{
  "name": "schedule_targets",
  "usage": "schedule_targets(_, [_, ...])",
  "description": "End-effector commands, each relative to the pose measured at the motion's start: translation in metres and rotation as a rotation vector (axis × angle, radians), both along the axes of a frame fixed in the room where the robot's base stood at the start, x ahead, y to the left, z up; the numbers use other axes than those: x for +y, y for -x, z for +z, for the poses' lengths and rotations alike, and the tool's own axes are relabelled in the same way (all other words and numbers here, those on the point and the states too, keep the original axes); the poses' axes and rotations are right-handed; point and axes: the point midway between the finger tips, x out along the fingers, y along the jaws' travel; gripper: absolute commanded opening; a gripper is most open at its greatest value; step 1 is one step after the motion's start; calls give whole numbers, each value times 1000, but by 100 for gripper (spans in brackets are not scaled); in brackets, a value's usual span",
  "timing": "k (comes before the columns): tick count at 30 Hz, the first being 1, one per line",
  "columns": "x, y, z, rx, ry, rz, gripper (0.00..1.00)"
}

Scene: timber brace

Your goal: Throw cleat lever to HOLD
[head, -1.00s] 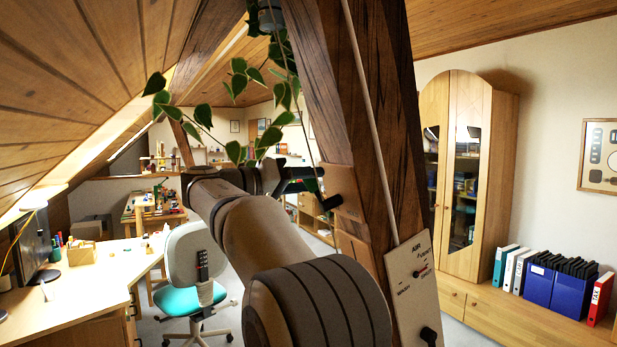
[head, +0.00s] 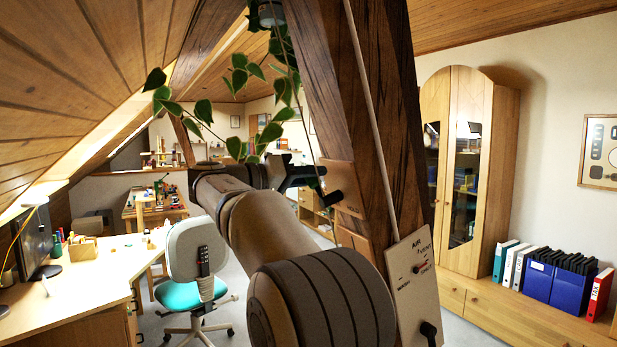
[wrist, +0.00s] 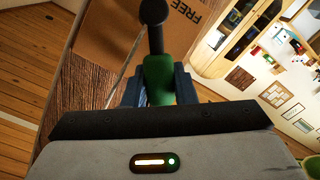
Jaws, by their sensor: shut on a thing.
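The cleat plate (head: 346,178) is a tan board on the timber post (head: 345,80), with a short black lever part (head: 333,197) at its left edge. In the wrist view the plate (wrist: 135,40) shows the word FREE, upside down. A black, round-ended lever (wrist: 154,28) with a green part (wrist: 158,82) stands in front of it. My gripper (head: 305,172) is beside the plate's left side. In the wrist view its dark blue jaws (wrist: 159,88) are shut around the green part. The lever's pivot is not clearly seen.
A pale cord (head: 368,100) runs down the post to a white switch panel (head: 413,280). A leafy plant (head: 240,85) hangs close above my arm. A desk (head: 90,275) and a chair (head: 195,260) stand at left, a cabinet (head: 465,170) at right.

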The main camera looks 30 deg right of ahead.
Motion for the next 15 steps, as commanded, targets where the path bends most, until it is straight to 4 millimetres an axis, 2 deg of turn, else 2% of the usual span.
schedule_targets(15, [-2,4,-2,-55,-1,11,0])
